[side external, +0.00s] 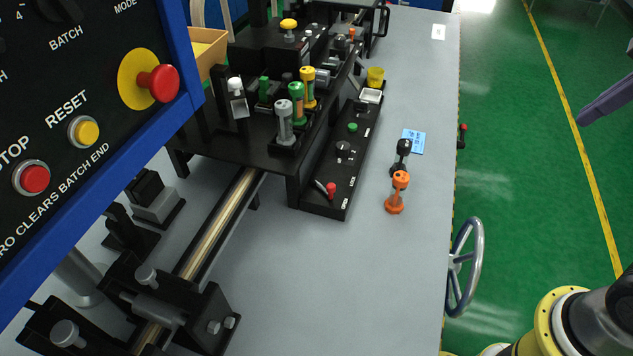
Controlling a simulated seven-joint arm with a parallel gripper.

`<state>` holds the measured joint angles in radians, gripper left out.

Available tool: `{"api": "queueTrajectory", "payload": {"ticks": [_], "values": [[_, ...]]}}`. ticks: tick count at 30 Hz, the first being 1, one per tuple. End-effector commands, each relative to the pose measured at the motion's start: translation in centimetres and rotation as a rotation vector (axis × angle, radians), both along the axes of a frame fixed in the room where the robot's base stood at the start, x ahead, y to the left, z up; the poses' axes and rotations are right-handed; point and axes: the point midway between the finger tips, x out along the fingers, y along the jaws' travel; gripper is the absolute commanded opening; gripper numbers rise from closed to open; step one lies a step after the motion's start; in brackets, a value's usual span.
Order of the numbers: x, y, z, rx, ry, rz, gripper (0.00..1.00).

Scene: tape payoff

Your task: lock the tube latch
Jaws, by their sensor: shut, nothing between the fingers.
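The likely tube latch is a small lever with a red knob (331,190) at the near end of a black control panel (322,207). White labels that seem to read OPEN and LOCK are printed beside it, OPEN nearer the panel's front end. The knob sits between the two labels; I cannot tell which setting it is at. Grey (284,125), green (297,106) and yellow (308,90) tubes stand upright in a row on the black fixture beside the panel. My gripper is not visible; only parts of my arm show at the right.
An orange tube (398,193) and a black one (402,157) stand right of the panel, near a blue card (413,141). A handwheel (466,268) sits at the table's right edge. A large button panel (85,100) fills the upper left. The table's front middle (330,290) is clear.

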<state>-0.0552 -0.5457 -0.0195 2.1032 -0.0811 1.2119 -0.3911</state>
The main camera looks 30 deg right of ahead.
Motion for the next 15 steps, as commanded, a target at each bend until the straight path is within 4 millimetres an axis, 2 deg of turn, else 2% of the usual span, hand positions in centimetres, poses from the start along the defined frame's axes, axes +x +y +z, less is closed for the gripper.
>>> {"api": "queueTrajectory", "payload": {"ticks": [1,6,10,15], "values": [[1.5,0.3,1.1,-0.026,0.022,0.051,0.00],[5.6,1.6,3.7,-0.099,0.092,0.202,0.00],[8.9,3.1,4.9,-0.148,0.142,0.308,0.00],[13.1,5.7,5.4,-0.206,0.207,0.440,0.00]]}}
